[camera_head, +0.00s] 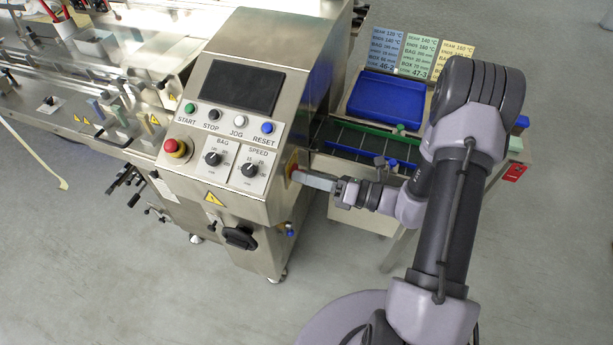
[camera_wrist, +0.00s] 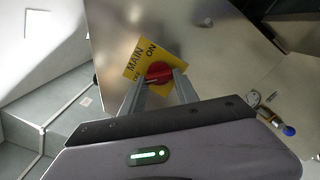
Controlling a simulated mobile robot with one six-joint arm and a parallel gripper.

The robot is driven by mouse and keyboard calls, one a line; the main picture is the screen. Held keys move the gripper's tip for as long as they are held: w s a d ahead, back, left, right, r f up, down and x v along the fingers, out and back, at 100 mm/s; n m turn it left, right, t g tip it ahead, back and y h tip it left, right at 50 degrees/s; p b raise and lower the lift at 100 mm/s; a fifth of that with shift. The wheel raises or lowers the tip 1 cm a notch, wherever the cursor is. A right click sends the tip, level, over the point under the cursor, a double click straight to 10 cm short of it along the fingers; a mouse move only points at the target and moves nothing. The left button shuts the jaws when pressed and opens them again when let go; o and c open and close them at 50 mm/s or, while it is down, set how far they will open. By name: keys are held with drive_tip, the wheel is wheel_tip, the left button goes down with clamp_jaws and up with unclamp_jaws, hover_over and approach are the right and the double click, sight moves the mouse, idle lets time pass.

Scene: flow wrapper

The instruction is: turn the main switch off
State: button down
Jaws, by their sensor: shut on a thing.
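The main switch (camera_wrist: 159,72) is a red rotary knob on a yellow plate (camera_wrist: 143,56) marked MAIN, with ON at the upper right and OFF at the lower left. In the wrist view my gripper (camera_wrist: 160,79) has its two fingers on either side of the red handle, shut on it. The handle lies slightly tilted from level in that view. The knob itself is mostly hidden there.
The control panel (camera_head: 230,130) beside the switch carries a red emergency stop (camera_head: 175,148), several push buttons and two dials. A black handle (camera_head: 240,238) is on the lower front. A blue tray (camera_head: 387,99) and a conveyor (camera_head: 350,138) stand right of the machine, near my arm.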

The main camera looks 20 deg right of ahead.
idle(0.6)
drive_tip(key=c, duration=0.9)
unclamp_jaws()
drive_tip(key=p+v, duration=0.3)
drive_tip(key=v, duration=1.4)
drive_tip(key=shift+s+d+p, duration=0.15)
drive_tip(key=shift+d+p, duration=0.05)
drive_tip(key=shift+p, duration=0.1)
drive_tip(key=shift+r+n, duration=0.1)
drive_tip(key=shift+n, duration=0.2)
